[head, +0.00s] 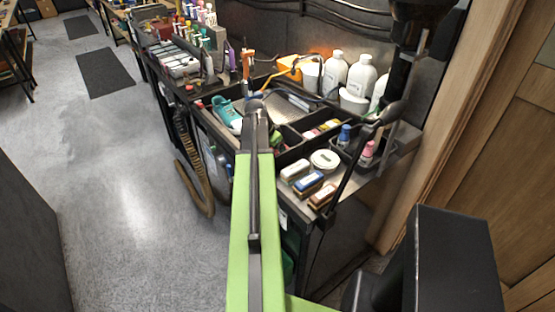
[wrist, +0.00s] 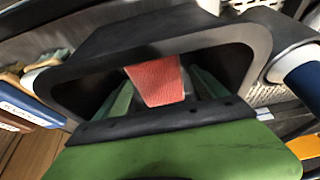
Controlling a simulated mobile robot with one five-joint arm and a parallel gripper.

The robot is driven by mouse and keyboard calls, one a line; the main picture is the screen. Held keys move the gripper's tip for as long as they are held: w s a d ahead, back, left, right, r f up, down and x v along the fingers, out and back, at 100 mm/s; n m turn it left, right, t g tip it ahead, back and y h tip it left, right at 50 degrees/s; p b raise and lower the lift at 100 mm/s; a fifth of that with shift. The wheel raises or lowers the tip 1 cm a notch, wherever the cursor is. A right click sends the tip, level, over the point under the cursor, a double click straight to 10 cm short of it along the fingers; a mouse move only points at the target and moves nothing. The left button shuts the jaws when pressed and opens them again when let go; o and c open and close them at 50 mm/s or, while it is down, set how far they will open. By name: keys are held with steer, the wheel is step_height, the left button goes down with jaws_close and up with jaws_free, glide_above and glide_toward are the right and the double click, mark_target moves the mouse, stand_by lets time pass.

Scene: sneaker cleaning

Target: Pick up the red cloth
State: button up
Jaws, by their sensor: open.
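The red cloth (wrist: 155,82) shows in the wrist view as a narrow textured red piece. It is seen through the dark opening in the middle of the picture, with green pieces on both sides of it. In the head view I cannot make it out for sure; my arm covers that part of the cart. My gripper (head: 256,106) is over the cart's compartments at the end of my green arm. It is open, and I see nothing held in it. How far it is from the cloth I cannot tell.
The dark cart (head: 292,160) has divided compartments. A teal sneaker (head: 227,114) lies left of my gripper. Brushes (head: 308,182) and a round white tub (head: 325,159) stand at the front right. White bottles (head: 361,78) stand at the back.

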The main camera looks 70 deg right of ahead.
stand_by(0.4)
steer(key=c, duration=1.4)
step_height(320, 180, up, 10)
steer(key=p, duration=1)
steer(key=shift+r, duration=0.15)
steer(key=shift+c, duration=0.2)
